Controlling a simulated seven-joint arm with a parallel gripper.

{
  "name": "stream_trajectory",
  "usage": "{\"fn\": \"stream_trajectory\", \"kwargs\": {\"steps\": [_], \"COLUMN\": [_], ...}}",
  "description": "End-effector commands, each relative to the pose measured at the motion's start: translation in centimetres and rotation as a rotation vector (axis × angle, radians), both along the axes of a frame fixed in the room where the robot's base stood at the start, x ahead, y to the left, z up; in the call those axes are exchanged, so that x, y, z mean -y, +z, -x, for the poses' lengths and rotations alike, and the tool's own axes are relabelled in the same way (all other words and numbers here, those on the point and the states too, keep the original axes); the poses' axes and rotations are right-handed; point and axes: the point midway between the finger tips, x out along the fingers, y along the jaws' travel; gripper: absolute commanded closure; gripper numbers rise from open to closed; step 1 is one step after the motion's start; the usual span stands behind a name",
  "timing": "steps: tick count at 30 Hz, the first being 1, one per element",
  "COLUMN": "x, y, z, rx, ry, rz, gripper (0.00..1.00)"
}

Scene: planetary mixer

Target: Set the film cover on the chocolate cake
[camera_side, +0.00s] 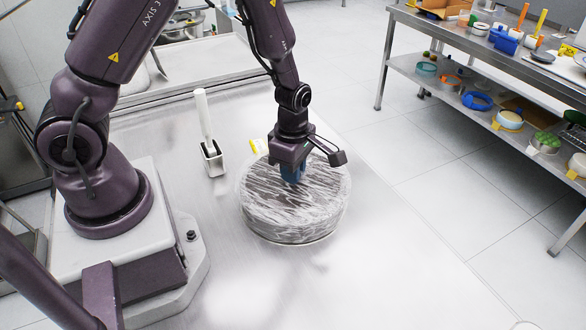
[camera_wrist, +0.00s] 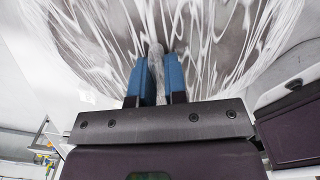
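The film cover (camera_side: 277,202) is a clear, round, wrinkled cover with white streaks. In the side view it sits around a dark round form, which looks like the chocolate cake (camera_side: 290,232), on the metal table. The cake shows only through the film, and I cannot tell whether the cover is fully seated. My gripper (camera_side: 292,178) points down at the middle of the cover's top. In the wrist view its blue fingers (camera_wrist: 159,90) are closed on a clear upright grip of the film cover (camera_wrist: 156,62). The streaked film fills the upper part of that view.
A small steel holder (camera_side: 213,164) with a white-handled tool (camera_side: 203,115) stands left of the cake. A yellow tag (camera_side: 254,146) shows behind the cover. The metal table (camera_side: 240,285) is clear in front. A shelf (camera_side: 440,75) with several colourful items stands apart at the right.

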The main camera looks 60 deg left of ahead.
Motion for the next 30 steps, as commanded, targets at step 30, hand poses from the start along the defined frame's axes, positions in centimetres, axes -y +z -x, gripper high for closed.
{"fn": "stream_trajectory", "kwargs": {"steps": [30], "x": [0.1], "y": [10.6], "z": [-0.1], "rx": [0.006], "ry": [-0.002], "rz": [0.002], "gripper": [0.57]}}
